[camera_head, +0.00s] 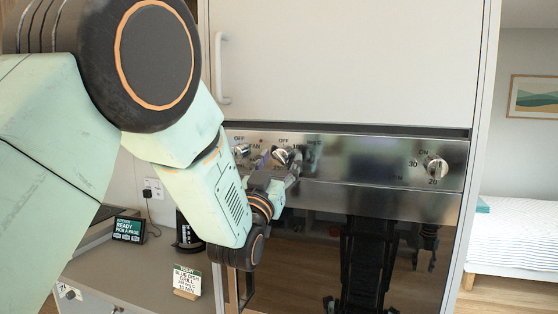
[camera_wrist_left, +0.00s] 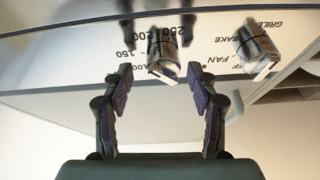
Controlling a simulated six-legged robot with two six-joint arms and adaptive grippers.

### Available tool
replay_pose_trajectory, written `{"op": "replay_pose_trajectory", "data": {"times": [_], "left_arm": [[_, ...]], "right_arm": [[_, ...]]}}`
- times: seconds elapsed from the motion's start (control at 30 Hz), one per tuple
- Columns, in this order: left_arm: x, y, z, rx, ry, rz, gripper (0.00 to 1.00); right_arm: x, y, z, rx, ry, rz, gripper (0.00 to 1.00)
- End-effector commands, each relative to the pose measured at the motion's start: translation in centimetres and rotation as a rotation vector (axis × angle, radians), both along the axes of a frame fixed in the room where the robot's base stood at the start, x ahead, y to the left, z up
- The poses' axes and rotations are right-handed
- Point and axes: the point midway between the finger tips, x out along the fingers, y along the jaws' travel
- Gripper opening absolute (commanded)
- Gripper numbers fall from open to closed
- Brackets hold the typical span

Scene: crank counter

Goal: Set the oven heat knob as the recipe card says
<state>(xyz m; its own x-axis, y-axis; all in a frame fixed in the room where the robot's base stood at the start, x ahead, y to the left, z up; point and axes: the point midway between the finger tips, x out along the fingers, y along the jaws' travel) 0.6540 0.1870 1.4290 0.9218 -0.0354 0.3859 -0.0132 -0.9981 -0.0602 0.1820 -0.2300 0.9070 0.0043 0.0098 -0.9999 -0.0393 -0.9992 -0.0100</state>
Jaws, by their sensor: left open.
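The oven heat knob (camera_wrist_left: 163,50) is a silver cylinder on the shiny panel, with 150, 200 and 250 printed around it in the left wrist view. In the head view the heat knob (camera_head: 281,155) is partly behind my left gripper (camera_head: 287,173). In the wrist view my left gripper (camera_wrist_left: 160,78) is open, with its fingers on either side of the line to the knob. The knob shows just past the fingertips; I cannot tell whether they touch. The recipe card (camera_head: 187,280) stands on the counter, headed TODAY, with small text including BLUE DISH and GRILL. My right gripper is not in view.
A mode knob (camera_wrist_left: 257,48) marked GRILL, BAKE and FAN sits beside the heat knob; it also shows in the head view (camera_head: 241,150). Another knob (camera_head: 435,167) is at the panel's right end. A dark sign (camera_head: 129,229) stands on the counter. The glass oven door (camera_head: 320,250) is below.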

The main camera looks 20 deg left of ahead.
Motion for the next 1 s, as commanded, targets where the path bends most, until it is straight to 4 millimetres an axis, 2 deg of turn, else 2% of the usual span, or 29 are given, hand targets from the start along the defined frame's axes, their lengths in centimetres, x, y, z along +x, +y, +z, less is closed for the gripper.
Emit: {"op": "replay_pose_trajectory", "data": {"times": [0.13, 0.77, 1.0], "left_arm": [[0.0, 0.0, -0.1, 0.000, 0.001, 0.001, 0.59], [0.0, 0.0, 0.0, 0.000, -0.002, 0.000, 0.05], [0.0, 0.2, -0.1, 0.069, -0.009, 0.003, 0.04]], "right_arm": [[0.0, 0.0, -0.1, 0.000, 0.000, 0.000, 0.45], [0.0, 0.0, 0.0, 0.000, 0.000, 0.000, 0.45], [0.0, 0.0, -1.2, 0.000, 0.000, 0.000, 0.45]]}}
